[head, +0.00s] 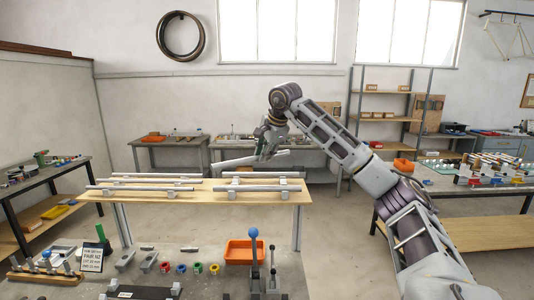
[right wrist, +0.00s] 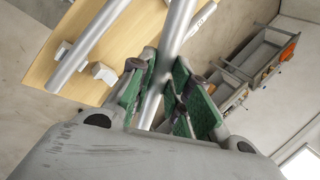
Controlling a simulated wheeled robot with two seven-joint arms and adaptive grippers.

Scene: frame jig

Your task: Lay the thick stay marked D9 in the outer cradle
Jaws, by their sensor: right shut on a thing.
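My right gripper (head: 268,148) is shut on a grey metal tube (head: 236,162), held tilted above the back right of the wooden shelf. In the right wrist view its green-padded fingers (right wrist: 165,95) clasp the tube (right wrist: 178,35), which runs up and out of the picture. No D9 mark is readable on it. Other tubes lie on the shelf in small light cradle blocks: several on the left (head: 140,188) and a thicker-looking pair on the right (head: 256,188). Which cradle is the outer one I cannot tell. My left gripper is not in view.
The wooden shelf (head: 205,196) stands on legs behind a lower bench. That bench carries an orange bin (head: 240,251), a blue-knobbed lever (head: 254,236), coloured rings (head: 182,268) and a small written sign (head: 92,259). Side benches stand left and right.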

